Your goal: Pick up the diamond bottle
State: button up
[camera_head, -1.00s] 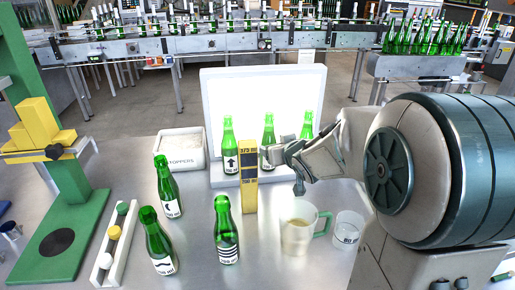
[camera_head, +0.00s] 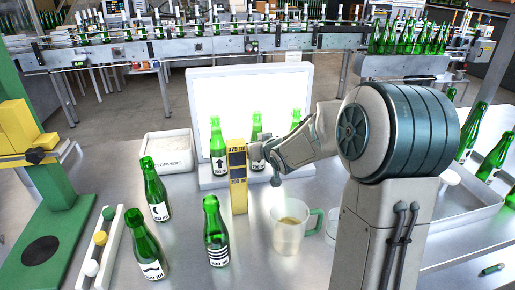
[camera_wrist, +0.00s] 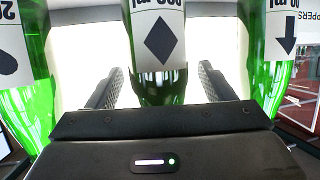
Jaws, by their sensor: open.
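The diamond bottle (camera_wrist: 158,40) is green with a white label and black diamond, and fills the middle of the wrist view, upside down there. My gripper (camera_wrist: 160,72) is open, with one finger on each side of the bottle; I cannot tell whether they touch it. In the head view the diamond bottle (camera_head: 257,124) is the middle one of three before the lit panel.
The yellow gauge post (camera_head: 238,190) stands just in front. A third bottle shows at the left of the wrist view (camera_wrist: 20,70). A jug (camera_head: 290,230) stands below my arm. A stoppers box (camera_head: 167,152), several bottles and a green stand (camera_head: 60,225) are left. A tray (camera_head: 470,210) is right.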

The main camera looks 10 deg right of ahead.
jog(key=shift+w, duration=0.15)
jog(key=c, duration=1.4)
